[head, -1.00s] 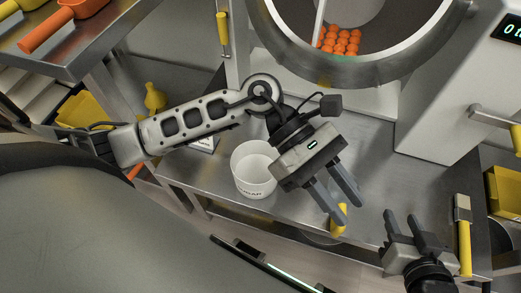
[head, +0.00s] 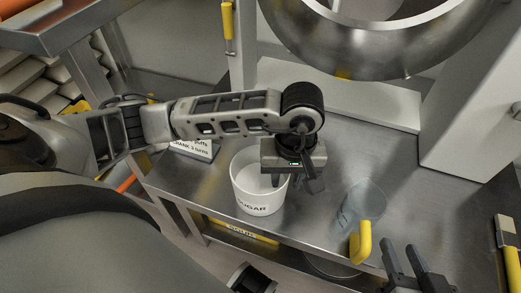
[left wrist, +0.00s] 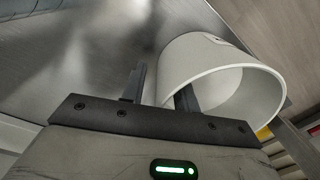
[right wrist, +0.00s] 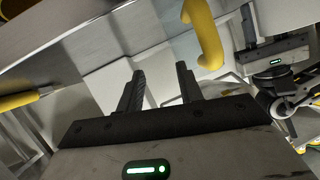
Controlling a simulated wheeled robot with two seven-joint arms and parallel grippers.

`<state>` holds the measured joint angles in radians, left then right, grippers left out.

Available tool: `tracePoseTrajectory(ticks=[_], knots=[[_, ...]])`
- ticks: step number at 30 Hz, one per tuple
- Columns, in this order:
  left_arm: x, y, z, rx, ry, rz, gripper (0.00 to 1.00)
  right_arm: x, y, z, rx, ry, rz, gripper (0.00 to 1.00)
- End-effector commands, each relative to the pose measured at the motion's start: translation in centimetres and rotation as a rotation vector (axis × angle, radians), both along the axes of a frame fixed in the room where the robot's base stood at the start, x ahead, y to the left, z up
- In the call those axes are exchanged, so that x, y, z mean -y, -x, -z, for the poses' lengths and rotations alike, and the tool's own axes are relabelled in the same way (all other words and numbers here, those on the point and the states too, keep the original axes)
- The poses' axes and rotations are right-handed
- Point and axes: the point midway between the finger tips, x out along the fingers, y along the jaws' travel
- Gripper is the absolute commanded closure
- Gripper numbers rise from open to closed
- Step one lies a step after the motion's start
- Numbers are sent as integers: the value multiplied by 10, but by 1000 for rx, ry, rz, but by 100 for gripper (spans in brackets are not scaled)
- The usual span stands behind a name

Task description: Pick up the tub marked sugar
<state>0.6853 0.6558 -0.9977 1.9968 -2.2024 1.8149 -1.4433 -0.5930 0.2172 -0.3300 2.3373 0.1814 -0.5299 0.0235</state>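The white tub (head: 262,203) marked SUGAR stands upright and open on the steel table. It also shows large in the left wrist view (left wrist: 190,58). My left gripper (head: 296,180) is at the tub's right rim. In the left wrist view its fingers (left wrist: 162,82) are apart, one reaching into the tub's mouth and the other outside, with the wall between. I see no firm grip on the wall. My right gripper (head: 408,258) is open and empty near the table's front right; its spread fingers (right wrist: 160,85) show in the right wrist view.
A clear scoop or jug (head: 363,200) with a yellow handle (head: 361,243) lies right of the tub, near my right gripper. A white card (head: 196,149) stands behind the tub. A big metal drum (head: 385,45) overhangs the back. A yellow-handled tool (head: 512,268) lies far right.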

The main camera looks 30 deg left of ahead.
Motion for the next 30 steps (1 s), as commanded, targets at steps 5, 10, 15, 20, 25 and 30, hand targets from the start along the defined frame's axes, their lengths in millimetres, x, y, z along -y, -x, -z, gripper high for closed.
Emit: tracePoseTrajectory(ticks=[5, 10, 15, 20, 25, 30], knots=[[0, 0, 9, 1, 1, 0, 70, -1, 0, -3, 15, -8, -2, 64], [0, 0, 8, 1, 1, 0, 72, -1, 0, -4, 16, -8, -1, 64], [0, 0, 8, 0, 1, 0, 100, -1, 0, -4, 16, -8, -1, 64], [0, 0, 8, 1, 2, 0, 100, -1, 0, -3, 15, -8, -2, 64], [0, 0, 6, 1, 2, 0, 100, -1, 0, -4, 14, -7, -2, 64], [0, -1, -7, 5, 1, -1, 100, 0, 1, -5, 3, 0, -3, 64]])
